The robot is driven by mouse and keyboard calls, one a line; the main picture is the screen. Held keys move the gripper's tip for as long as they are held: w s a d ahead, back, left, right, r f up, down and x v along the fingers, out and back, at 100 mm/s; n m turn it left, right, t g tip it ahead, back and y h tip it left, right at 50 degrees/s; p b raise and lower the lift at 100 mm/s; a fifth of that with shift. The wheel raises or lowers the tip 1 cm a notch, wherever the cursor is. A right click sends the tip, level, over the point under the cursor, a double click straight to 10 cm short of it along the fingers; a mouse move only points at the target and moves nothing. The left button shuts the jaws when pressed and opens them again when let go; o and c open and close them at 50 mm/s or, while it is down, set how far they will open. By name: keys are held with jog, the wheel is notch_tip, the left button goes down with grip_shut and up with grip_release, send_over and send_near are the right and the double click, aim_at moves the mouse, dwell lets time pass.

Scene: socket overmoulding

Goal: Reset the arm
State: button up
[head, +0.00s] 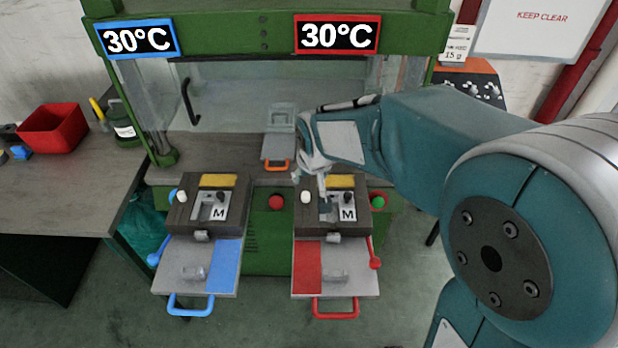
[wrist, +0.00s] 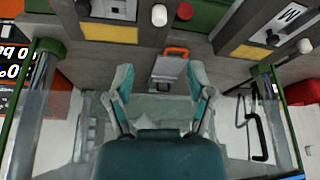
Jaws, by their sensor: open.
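My teal arm reaches in from the right in the head view. My gripper (head: 322,180) is above the back of the right-hand mould block (head: 362,195). In the wrist view my gripper (wrist: 160,72) has its two teal fingers spread apart, with nothing held between them. Beyond the fingers lies a grey plate with an orange handle (wrist: 174,52). The plate (head: 279,146) also shows left of my gripper in the head view. I cannot tell the exact height of the fingertips.
A green machine frame (head: 270,38) with two 30°C displays stands behind. The left mould block (head: 178,215) has a blue-handled tray (head: 192,292); the right has a red-handled tray (head: 335,305).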

dwell(0.4)
jog(key=s+d+r+m, duration=0.1)
jog(key=s+d+r, duration=0.2)
jog(key=s, duration=0.4)
jog(key=s+d+r+t, duration=0.1)
jog(key=s+d+r, duration=0.2)
jog(key=s+d, duration=0.3)
jog(key=s+d+r+m+h, duration=0.1)
jog(key=s+d+r, duration=0.2)
jog(key=s, duration=0.5)
jog(key=shift+d+r+m, duration=0.3)
jog(key=shift+d+r, duration=0.05)
jog(key=shift+d, duration=0.45)
